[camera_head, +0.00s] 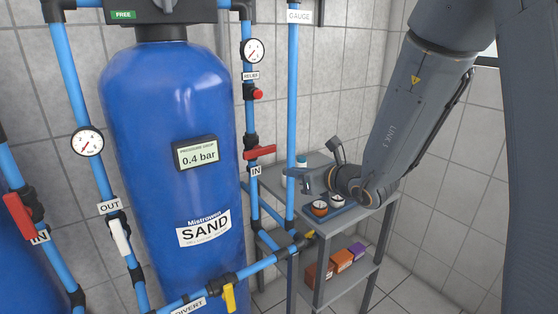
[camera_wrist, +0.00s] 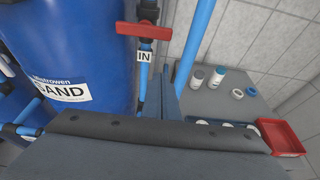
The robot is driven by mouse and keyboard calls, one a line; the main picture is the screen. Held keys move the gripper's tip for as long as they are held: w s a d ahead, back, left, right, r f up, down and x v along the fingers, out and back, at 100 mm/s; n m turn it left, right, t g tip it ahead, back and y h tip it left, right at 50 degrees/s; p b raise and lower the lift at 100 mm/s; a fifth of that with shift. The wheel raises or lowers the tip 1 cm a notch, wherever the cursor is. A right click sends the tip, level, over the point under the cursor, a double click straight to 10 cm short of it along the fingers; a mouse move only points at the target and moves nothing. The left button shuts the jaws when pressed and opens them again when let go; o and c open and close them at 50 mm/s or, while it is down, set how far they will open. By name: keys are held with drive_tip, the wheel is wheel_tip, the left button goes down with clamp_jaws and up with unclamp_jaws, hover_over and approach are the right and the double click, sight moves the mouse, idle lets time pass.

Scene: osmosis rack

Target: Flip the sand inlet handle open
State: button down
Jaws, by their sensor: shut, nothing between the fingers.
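The sand inlet handle is a red lever (camera_head: 260,152) on the vertical blue pipe right of the blue SAND tank (camera_head: 170,120), just above an "IN" label. It lies crosswise to the pipe. In the wrist view the red handle (camera_wrist: 144,30) is at the top centre, also crosswise, above its "IN" label (camera_wrist: 144,57). My gripper (camera_head: 291,172) is shut and empty, to the right of the handle and slightly lower, apart from it in the picture. In the wrist view my gripper (camera_wrist: 164,80) points up toward the pipe, below the handle.
A vertical GAUGE pipe (camera_head: 292,100) stands between the handle and my arm. Behind is a grey shelf cart (camera_head: 375,207) with jars and a red tray (camera_wrist: 281,137). A red relief knob (camera_head: 258,94) is above the handle. Another red handle (camera_head: 19,215) is at far left.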

sight(260, 152)
drive_tip(key=w+a+p, duration=0.5)
drive_tip(key=w+p, duration=0.1)
drive_tip(key=w, duration=0.1)
drive_tip(key=shift+w+a+r, duration=0.15)
drive_tip(key=shift+w+r, duration=0.2)
drive_tip(key=shift+w+a, duration=0.1)
idle(0.6)
